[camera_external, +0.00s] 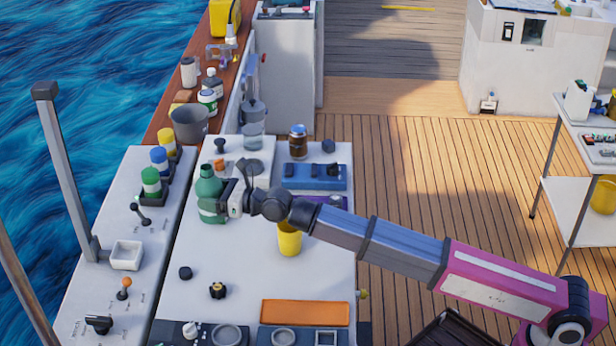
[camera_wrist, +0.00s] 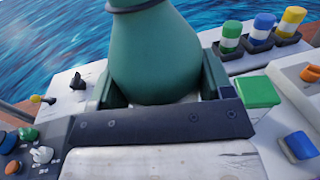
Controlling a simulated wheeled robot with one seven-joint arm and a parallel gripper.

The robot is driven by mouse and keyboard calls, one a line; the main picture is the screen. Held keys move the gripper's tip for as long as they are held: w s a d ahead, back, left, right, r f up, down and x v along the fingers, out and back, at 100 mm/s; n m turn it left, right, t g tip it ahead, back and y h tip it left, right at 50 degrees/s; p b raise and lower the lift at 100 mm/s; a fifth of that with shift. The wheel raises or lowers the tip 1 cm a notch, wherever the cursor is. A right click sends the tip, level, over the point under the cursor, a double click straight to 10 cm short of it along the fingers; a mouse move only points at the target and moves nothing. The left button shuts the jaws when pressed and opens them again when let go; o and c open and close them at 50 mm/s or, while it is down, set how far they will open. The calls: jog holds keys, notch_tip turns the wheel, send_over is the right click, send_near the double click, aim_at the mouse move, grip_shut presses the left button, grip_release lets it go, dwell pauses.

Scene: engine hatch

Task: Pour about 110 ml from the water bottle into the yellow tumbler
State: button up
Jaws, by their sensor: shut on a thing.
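The water bottle, taken to be the green bottle (camera_external: 208,190), looks upright over the left part of the white worktop. My gripper (camera_external: 222,197) is shut on it from the right side. In the wrist view the green bottle (camera_wrist: 157,60) fills the space between my two dark fingers (camera_wrist: 160,88). I cannot tell whether its base touches the worktop. The yellow tumbler (camera_external: 289,239) stands upright on the worktop, to the right of the bottle and nearer the camera, just below my forearm. Its contents are not visible.
A blue tray (camera_external: 315,178), a brown jar (camera_external: 298,142) and a clear cup (camera_external: 253,135) stand behind. A rack with green (camera_external: 151,182), blue and yellow capped containers is at left. An orange mat (camera_external: 305,312) lies in front. The worktop (camera_external: 245,265) between is mostly clear.

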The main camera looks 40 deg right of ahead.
jog(key=shift+w+d+f, duration=0.2)
jog(key=shift+d+f, duration=0.15)
jog(key=shift+d, duration=0.25)
jog(key=shift+w+d+f, duration=0.2)
jog(key=shift+d+f, duration=0.15)
jog(key=shift+d, duration=0.25)
jog(key=d+f+n+g+y, duration=0.3)
jog(key=d+g+y, duration=0.1)
jog(key=d, duration=0.8)
jog(key=s+d+r+n+g+y, duration=0.2)
jog(key=s+d+n+g, duration=0.15)
jog(key=d, duration=0.25)
jog(key=s+d+r+n+g+y, duration=0.2)
jog(key=d+n+g, duration=0.1)
jog(key=d+g, duration=0.15)
notch_tip(320, 180, down, 12)
jog(key=shift+s+d, duration=0.2)
jog(key=shift+d, duration=0.2)
jog(key=shift+h, duration=0.3)
